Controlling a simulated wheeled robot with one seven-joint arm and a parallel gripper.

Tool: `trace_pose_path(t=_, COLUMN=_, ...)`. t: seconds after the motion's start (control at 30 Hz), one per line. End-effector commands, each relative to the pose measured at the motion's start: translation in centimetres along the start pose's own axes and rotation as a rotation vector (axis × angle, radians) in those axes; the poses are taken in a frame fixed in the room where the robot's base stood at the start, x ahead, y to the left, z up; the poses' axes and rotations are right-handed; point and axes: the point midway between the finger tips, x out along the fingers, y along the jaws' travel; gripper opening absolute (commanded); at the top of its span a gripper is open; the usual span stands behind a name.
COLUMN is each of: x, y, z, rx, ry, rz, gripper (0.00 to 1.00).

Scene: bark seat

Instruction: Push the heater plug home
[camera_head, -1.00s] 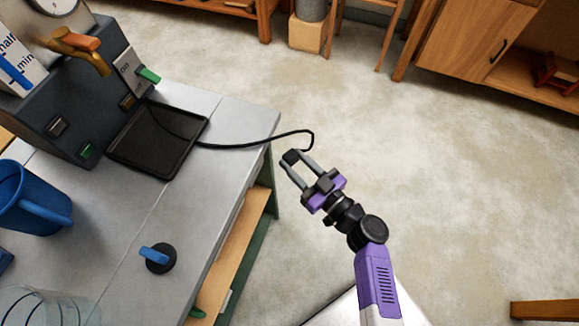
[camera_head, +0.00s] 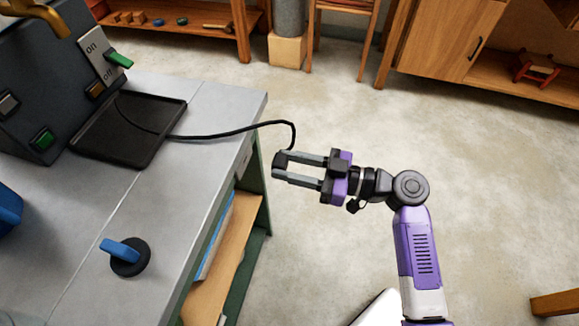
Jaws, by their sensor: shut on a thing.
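The fingers point left toward the bench side. The cord runs from the dark machine (camera_head: 48,85) across a black tray and over the bench edge, then loops down to the plug. A pale panel (camera_head: 244,157) shows on the bench side; whether it holds a socket cannot be told.
The black drip tray (camera_head: 150,150) lies on the bench in front of the machine. A black knob with a blue handle (camera_head: 124,256) is nearer. A wooden shelf (camera_head: 222,262) is under the bench.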

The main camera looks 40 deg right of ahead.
Motion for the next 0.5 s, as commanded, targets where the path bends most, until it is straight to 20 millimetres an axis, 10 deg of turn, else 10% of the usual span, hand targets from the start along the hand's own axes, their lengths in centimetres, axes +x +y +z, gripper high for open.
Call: trace_pose_path(t=0.5, x=4.2, y=0.0, z=-0.1, rx=0.0, ry=0.001, rz=0.0, gripper=0.0)
